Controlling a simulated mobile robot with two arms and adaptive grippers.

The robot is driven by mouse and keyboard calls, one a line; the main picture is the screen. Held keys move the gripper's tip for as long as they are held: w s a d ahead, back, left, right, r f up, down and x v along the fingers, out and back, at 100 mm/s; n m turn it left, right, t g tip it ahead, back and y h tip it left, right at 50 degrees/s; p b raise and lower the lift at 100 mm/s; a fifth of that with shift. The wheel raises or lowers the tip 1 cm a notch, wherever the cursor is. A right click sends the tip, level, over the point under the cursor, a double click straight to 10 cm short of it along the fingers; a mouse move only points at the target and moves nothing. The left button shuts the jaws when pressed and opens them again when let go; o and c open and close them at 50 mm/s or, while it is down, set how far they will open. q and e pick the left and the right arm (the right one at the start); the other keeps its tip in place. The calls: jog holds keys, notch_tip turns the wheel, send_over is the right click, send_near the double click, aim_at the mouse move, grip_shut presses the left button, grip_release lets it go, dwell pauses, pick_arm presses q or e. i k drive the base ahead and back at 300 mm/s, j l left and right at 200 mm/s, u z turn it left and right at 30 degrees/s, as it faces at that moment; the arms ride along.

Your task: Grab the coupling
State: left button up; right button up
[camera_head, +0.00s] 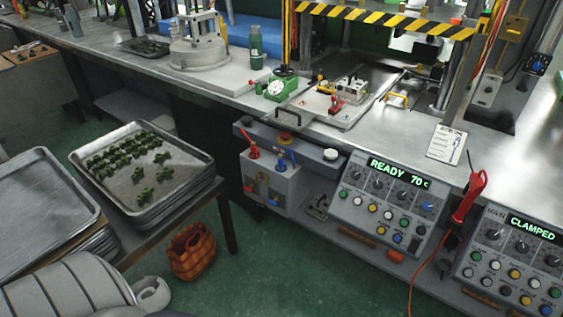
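No part is clearly recognisable as the coupling, and I cannot tell which thing it is. Several small dark green parts (136,152) lie on a metal tray (118,198) on the low table at left, mostly in rows with a few loose near its front. An open press area on the bench holds a metal plate (322,112) with a small pale block-like fixture (351,90) and a red clamp handle (336,105). Grey links of my arm show at the lower left. Neither of my grippers is in view.
An empty metal tray (45,207) stacks beside the parts tray. An orange basket (192,252) stands on the green floor. Control boxes reading "READY 70c" (386,207) and "CLAMPED" (522,262) sit below the bench. A green bottle (256,46) stands at the back.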

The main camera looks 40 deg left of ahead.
aim_at(280, 161)
jog(key=u, duration=0.4)
jog(key=i+j+u, duration=0.1)
jog(key=j+u, duration=0.3)
jog(key=i+j+u, duration=0.15)
jog(key=u, duration=0.3)
jog(key=i+j+u, duration=0.2)
jog(key=u, duration=0.2)
jog(key=i+j, duration=0.2)
jog(key=i, duration=0.1)
